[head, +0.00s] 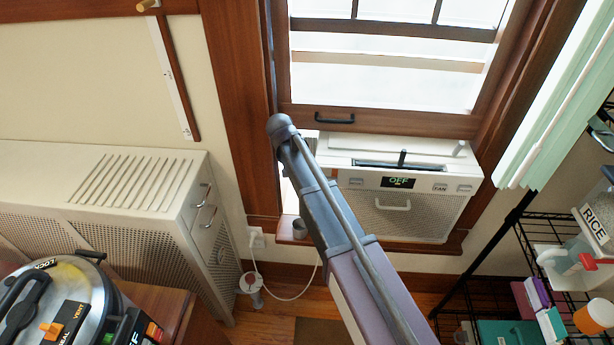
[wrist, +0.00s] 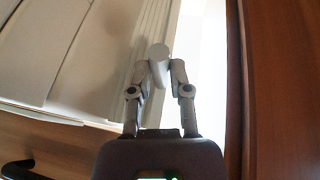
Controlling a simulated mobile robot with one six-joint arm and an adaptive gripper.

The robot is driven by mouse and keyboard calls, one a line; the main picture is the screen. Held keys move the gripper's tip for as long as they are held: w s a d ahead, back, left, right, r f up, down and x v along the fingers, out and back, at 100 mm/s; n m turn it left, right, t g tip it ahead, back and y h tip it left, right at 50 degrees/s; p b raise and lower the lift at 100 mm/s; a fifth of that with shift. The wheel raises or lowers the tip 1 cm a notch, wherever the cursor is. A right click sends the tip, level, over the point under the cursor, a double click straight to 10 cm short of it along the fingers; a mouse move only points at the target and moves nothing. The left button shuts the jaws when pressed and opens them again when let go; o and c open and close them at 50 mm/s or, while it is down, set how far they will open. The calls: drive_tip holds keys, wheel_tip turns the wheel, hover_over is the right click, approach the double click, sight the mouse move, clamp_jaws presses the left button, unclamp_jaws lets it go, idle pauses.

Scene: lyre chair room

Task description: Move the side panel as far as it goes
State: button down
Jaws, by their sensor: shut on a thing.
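The side panel (wrist: 147,32) is a pale, pleated strip beside the white window air conditioner (head: 405,208). It shows in the wrist view, with the unit's casing (wrist: 75,50) to its left. My gripper (wrist: 160,66) is shut on a small light-grey knob (wrist: 160,50) that appears to belong to the panel. A bright open gap (wrist: 212,60) lies between the panel and the brown window frame (wrist: 280,80) on the right. In the head view my arm hides the gripper and most of the panel.
The window sash with a black handle (head: 334,117) is above the unit. A ribbed cream cabinet (head: 110,190) stands at the left, and a pressure cooker (head: 60,300) is at the lower left. A black wire shelf (head: 525,228) with containers is at the right.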

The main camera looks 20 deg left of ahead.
drive_tip(key=shift+s+a, duration=0.15)
drive_tip(key=shift+a, duration=0.5)
drive_tip(key=shift+s+a, duration=0.15)
drive_tip(key=shift+a, duration=0.55)
drive_tip(key=shift+s+a, duration=0.15)
drive_tip(key=shift+a, duration=0.5)
drive_tip(key=shift+s+a, duration=0.15)
drive_tip(key=shift+a, duration=0.55)
drive_tip(key=shift+s+a, duration=0.1)
drive_tip(key=shift+a, duration=0.3)
drive_tip(key=c, duration=0.6)
unclamp_jaws()
